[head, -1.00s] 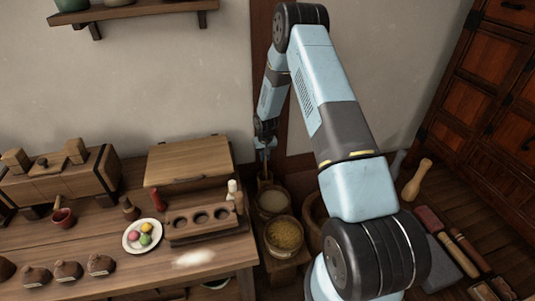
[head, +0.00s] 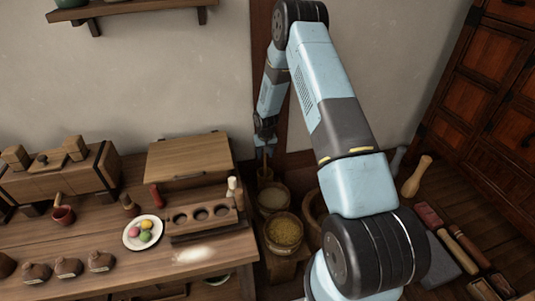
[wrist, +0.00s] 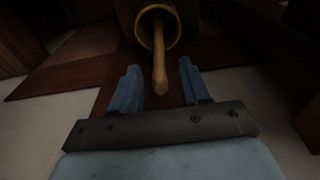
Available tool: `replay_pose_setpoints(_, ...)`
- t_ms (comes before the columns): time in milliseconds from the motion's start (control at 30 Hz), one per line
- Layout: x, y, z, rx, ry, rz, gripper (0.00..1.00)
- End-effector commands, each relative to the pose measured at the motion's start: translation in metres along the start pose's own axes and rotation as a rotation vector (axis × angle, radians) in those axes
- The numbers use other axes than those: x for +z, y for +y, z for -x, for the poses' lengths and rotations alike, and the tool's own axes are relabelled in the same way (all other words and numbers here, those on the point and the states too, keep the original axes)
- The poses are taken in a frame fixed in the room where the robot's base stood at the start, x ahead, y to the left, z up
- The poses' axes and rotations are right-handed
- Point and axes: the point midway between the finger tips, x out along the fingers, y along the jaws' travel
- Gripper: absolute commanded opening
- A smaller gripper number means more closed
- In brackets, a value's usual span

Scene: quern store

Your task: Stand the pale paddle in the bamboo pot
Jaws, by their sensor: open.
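The pale paddle (wrist: 160,72) stands with its lower end inside the bamboo pot (wrist: 172,40), its handle reaching up out of the mouth. In the wrist view my gripper (wrist: 159,65) is open, with one blue finger on each side of the handle and a gap to both. In the head view my gripper (head: 265,143) is above the pot (head: 265,174), and a short length of the paddle (head: 265,160) shows between them. The paddle's lower end is hidden in the pot.
Two round containers, one with pale contents (head: 272,198) and one with yellow grain (head: 285,232), stand close in front of the pot. The wooden table (head: 110,265) is to the left, the wall behind. A pale wooden mallet (head: 417,177) stands at right.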

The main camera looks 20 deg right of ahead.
Motion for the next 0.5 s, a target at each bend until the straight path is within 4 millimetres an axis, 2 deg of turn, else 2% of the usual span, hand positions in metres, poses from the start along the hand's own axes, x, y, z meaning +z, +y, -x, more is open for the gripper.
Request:
replay_pose_setpoints(133, 0.0, 0.0, 0.005, 0.0, 0.001, 0.0, 0.46)
replay_pose_setpoints(267, -0.001, 0.0, 0.019, 0.0, 0.003, 0.0, 0.46)
replay_pose_setpoints(500, -0.001, 0.0, 0.061, 0.0, 0.003, 0.0, 0.46)
